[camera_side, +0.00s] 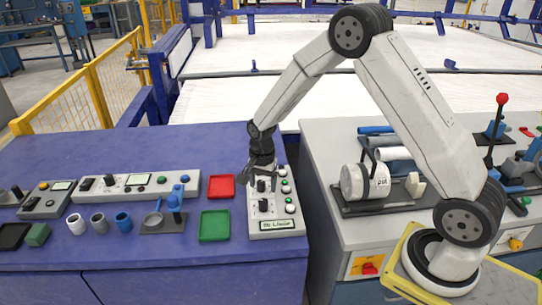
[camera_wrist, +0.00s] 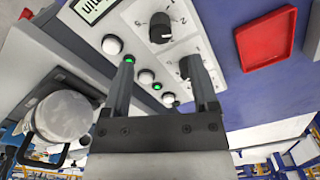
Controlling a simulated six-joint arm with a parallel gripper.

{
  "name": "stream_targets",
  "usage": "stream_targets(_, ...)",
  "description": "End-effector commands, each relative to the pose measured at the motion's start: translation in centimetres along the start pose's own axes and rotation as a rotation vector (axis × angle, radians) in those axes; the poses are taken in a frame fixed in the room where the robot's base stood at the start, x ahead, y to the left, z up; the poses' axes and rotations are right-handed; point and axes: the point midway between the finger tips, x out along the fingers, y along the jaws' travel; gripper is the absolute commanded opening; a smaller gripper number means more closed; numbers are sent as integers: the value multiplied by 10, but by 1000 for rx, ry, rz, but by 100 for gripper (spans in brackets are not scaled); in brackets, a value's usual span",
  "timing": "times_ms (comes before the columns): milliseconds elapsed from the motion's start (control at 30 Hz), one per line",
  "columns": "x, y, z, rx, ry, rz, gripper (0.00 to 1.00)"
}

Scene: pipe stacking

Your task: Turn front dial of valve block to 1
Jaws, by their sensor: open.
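The valve block (camera_side: 284,214) is a pale box near the right end of the blue table, with two black dials, several round buttons and a label at its front. The front dial (camera_side: 264,205) is nearest the label; in the wrist view it is the upper black knob (camera_wrist: 160,28) with numbers around it. Its exact setting is too small to tell. The rear dial (camera_wrist: 185,66) shows near the right finger. My gripper (camera_wrist: 158,62) is open and empty, fingers pointing at the block. In the side view my gripper (camera_side: 261,178) is over the rear dial, behind the front dial.
A red tray (camera_side: 221,186) and a green tray (camera_side: 214,226) lie left of the block. Cups, a blue-handled stand and another control box (camera_side: 150,184) are further left. A grey bench with a white pot (camera_side: 365,182) stands at right, past a gap.

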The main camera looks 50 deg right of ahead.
Motion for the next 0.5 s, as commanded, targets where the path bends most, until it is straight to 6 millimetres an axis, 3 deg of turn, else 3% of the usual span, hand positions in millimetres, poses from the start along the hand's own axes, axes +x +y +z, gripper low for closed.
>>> stream_targets(267, 3, -1, -1, 8, -1, 2, 76)
stream_targets(500, 17, 0, 0, 6, -2, 3, 76)
